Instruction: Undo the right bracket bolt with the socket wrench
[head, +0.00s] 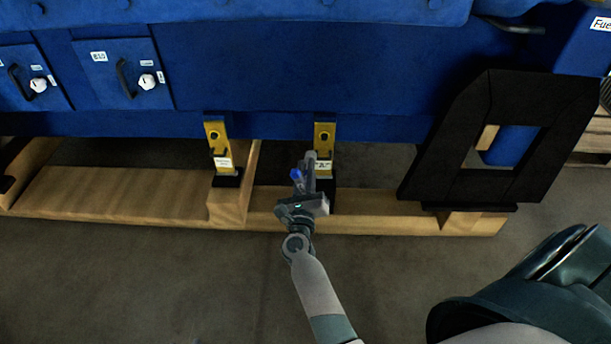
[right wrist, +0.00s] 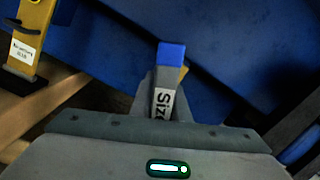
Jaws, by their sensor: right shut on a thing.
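The right bracket (head: 325,131) is a yellow upright plate with a white label, fixed to the front of the blue engine frame. A dark round bolt (head: 323,138) shows near its top. My right gripper (head: 309,168) is just below and left of that bolt, in front of the bracket's lower part. It is shut on a grey tool with a blue end (head: 296,174), which looks like the socket wrench. In the right wrist view the tool (right wrist: 170,65) stands between the fingers with lettering on it. Its socket end is hidden, and contact with the bolt cannot be seen.
A similar left bracket (head: 215,131) stands to the left. Wooden beams (head: 120,195) lie under the blue engine frame (head: 290,75). A black frame plate (head: 500,187) stands at the right. The grey floor (head: 150,280) in front is clear.

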